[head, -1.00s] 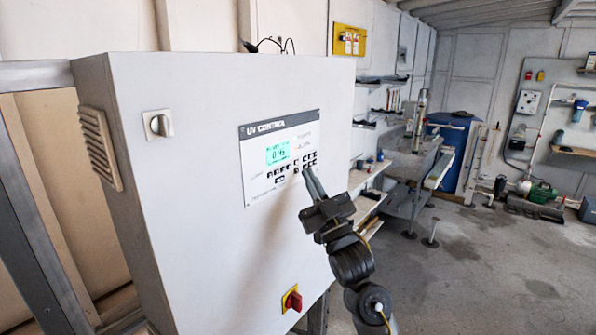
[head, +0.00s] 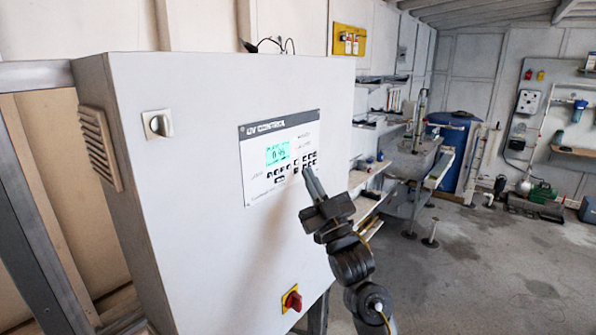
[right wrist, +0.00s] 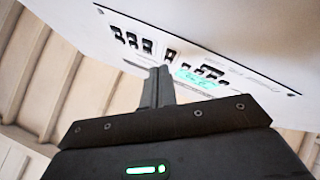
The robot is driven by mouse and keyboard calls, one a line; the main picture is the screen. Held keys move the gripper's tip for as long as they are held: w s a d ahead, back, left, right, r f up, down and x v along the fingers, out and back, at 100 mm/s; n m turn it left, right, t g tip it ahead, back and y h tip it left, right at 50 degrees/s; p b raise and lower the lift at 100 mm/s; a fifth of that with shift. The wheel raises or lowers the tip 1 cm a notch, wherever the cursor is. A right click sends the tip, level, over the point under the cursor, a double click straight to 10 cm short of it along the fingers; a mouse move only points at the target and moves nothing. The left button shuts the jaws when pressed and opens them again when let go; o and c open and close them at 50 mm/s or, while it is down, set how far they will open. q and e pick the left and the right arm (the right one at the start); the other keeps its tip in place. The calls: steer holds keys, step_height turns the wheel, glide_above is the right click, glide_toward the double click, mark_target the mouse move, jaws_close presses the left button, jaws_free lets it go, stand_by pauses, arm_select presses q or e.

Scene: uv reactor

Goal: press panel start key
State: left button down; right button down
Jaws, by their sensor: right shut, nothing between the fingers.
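The UV control panel (head: 282,190) is set in the front of a white cabinet. It has a lit green screen (head: 278,153) and rows of small black keys (head: 283,172). My right gripper (head: 308,170) is shut and empty, its fingertips at the right part of the key rows. In the right wrist view the shut fingers (right wrist: 160,72) point at the panel (right wrist: 240,75) near the keys (right wrist: 130,40). Whether the tips touch a key, and which one, I cannot tell. The key labels are too small to read. My left gripper is out of view.
The white cabinet (head: 220,240) carries a grey knob (head: 157,124) at upper left and a red and yellow rotary switch (head: 291,299) low down. Shelves and a bench (head: 405,165) stand behind to the right. The floor (head: 480,270) at right is open.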

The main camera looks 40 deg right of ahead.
steer(key=shift+w+a, duration=0.2)
steer(key=shift+w, duration=0.4)
stand_by(0.7)
steer(key=shift+s, duration=0.15)
steer(key=shift+s+d, duration=0.2)
steer(key=shift+s, duration=0.35)
steer(key=shift+s+d+p, duration=0.2)
steer(key=shift+s+d, duration=0.05)
steer(key=shift+s, duration=0.55)
steer(key=shift+s+d+p, duration=0.15)
steer(key=shift+s+d, duration=0.05)
steer(key=shift+s, duration=0.55)
steer(key=shift+s+d+p, duration=0.2)
steer(key=shift+s+d, duration=0.05)
steer(key=shift+s, duration=0.55)
